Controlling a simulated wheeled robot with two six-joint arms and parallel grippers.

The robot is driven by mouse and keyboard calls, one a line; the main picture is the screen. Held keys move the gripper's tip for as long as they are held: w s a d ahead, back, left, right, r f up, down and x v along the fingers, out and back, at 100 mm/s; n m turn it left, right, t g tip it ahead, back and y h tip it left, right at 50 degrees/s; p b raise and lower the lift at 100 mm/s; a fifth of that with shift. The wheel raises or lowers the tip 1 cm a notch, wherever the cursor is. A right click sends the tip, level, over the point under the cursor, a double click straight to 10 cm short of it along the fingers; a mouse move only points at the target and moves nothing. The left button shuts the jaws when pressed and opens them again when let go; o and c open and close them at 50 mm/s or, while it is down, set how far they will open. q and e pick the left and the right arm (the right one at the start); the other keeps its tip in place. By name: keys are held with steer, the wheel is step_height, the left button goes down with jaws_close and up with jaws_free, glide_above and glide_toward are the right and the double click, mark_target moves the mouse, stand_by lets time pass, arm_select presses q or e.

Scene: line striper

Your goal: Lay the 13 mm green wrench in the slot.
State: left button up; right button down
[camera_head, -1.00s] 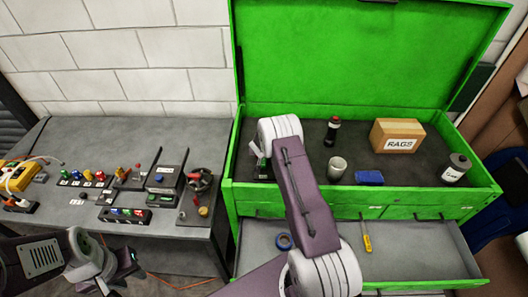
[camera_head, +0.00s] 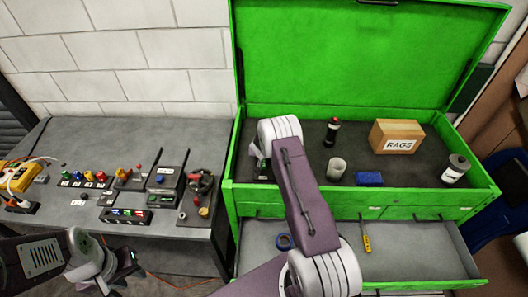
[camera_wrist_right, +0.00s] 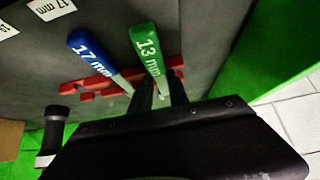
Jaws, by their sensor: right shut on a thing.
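In the right wrist view, the green 13 mm wrench (camera_wrist_right: 149,55) lies beside the blue 17 mm wrench (camera_wrist_right: 91,53). My right gripper (camera_wrist_right: 163,92) is shut on the green wrench below its green part. A red rack (camera_wrist_right: 75,91) shows behind both wrenches; I cannot tell whether the green one touches it. In the head view, my right arm hides most of that gripper and the wrenches at the chest's left side. My left gripper (camera_head: 128,268) is at the lower left, away from the wrenches; its jaws are unclear. No slot can be made out.
A white 17 mm label (camera_wrist_right: 50,8) lies on the grey surface. The green chest (camera_head: 345,203) holds a RAGS box (camera_head: 397,137), a cup (camera_head: 336,168), a blue block (camera_head: 369,178) and bottles. Its drawer (camera_head: 410,258) is open. A cluttered bench (camera_head: 60,228) stands left.

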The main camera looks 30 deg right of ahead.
steer(key=shift+r+p, duration=0.15)
steer(key=shift+p, duration=0.3)
stand_by(0.9)
steer(key=shift+f, duration=0.25)
stand_by(0.5)
steer(key=shift+s+f, duration=0.1)
steer(key=shift+f, duration=0.05)
stand_by(0.3)
